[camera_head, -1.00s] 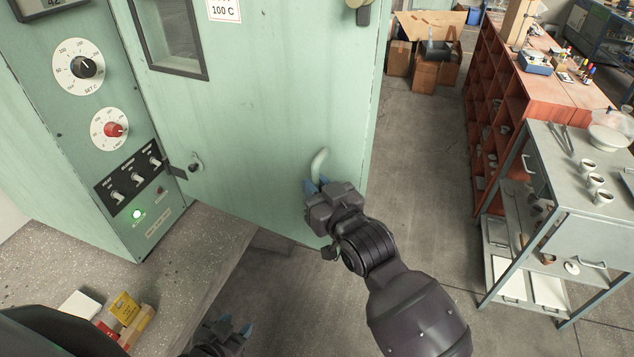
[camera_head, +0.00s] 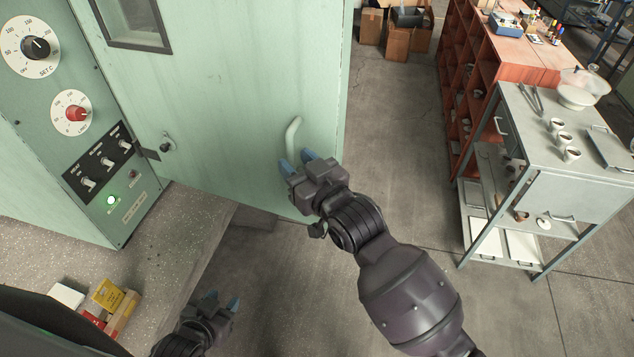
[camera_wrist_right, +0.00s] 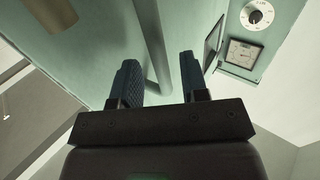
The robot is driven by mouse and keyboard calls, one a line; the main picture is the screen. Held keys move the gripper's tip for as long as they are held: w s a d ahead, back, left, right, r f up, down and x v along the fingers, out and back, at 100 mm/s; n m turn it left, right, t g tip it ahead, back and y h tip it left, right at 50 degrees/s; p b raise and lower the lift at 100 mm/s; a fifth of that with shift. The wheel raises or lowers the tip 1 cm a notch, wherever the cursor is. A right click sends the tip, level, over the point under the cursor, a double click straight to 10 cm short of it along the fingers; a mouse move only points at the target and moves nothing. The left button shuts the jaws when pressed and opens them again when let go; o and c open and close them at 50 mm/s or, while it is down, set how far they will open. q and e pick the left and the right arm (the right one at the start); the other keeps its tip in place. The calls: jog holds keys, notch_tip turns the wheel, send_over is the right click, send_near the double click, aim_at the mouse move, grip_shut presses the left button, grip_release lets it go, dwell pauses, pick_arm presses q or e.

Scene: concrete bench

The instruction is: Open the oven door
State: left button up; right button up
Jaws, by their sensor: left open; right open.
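The pale green oven door (camera_head: 225,110) has a dark-framed window and an upright handle (camera_head: 293,135) near its right edge. I cannot tell whether the door stands ajar. My right gripper (camera_head: 298,161) is open at the handle's lower end, which its fingers hide. In the right wrist view, the handle bar (camera_wrist_right: 153,40) shows between the open fingers of the right gripper (camera_wrist_right: 158,65); I cannot tell whether they touch it. My left gripper (camera_head: 222,301) is open and empty, low in front of the oven and away from the door.
The control panel (camera_head: 75,130), with dials, switches and a lit green lamp, is left of the door. Small boxes (camera_head: 112,296) lie on the speckled bench (camera_head: 160,240). A metal cart (camera_head: 560,190) and red shelving (camera_head: 480,65) stand right. Floor between is clear.

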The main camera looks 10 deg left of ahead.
jog(key=v, duration=0.8)
jog(key=shift+b, duration=0.45)
jog(key=shift+s+d, duration=0.15)
jog(key=w+d+f+m+t+h, duration=0.1)
jog(key=w+d+f+t+h, duration=0.1)
jog(key=d, duration=0.3)
jog(key=w+d+f+m+t+h, duration=0.1)
jog(key=w+d+f+m+h, duration=0.15)
jog(key=d, duration=0.35)
jog(key=s+d+f+m+h, duration=0.2)
jog(key=d+f+h, duration=0.2)
jog(key=d+f, duration=0.55)
jog(key=s+d+f+m+g+h+b, duration=0.1)
jog(key=s+d+f+m+g+h, duration=0.2)
jog(key=s+d+f, duration=1)
jog(key=s+d+h, duration=0.2)
jog(key=s+d, duration=0.1)
